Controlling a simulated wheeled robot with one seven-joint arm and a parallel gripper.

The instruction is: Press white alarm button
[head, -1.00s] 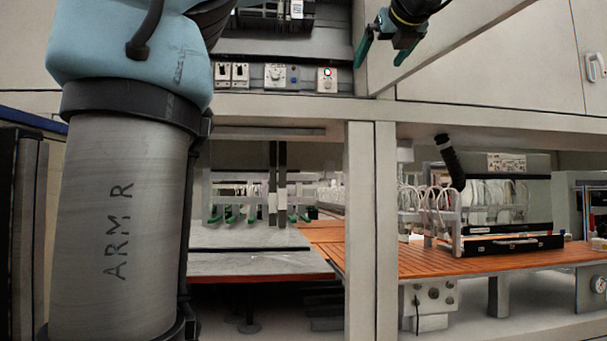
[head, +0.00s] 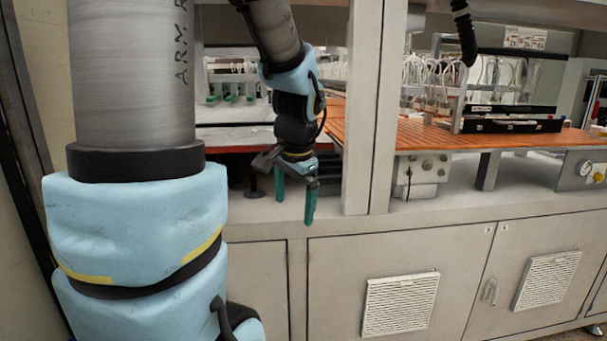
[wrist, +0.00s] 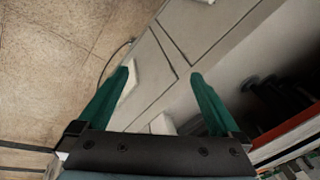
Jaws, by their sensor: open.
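I cannot make out a white alarm button in either view now. My gripper (head: 295,211) hangs fingers-down in the head view, in front of the grey machine frame and just above the cabinet fronts. Its two green fingers are apart with nothing between them. In the wrist view my gripper (wrist: 160,74) is open over the cabinet front and tiled floor. A small white block (wrist: 163,124) shows between the fingers near the gripper body; I cannot tell what it is.
A grey control box (head: 422,172) with several knobs sits under the orange slatted table (head: 440,135). A grey post (head: 372,110) stands right of my gripper. Cabinet doors with white vents (head: 400,303) are below. A gauge and yellow knob (head: 599,178) are at far right.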

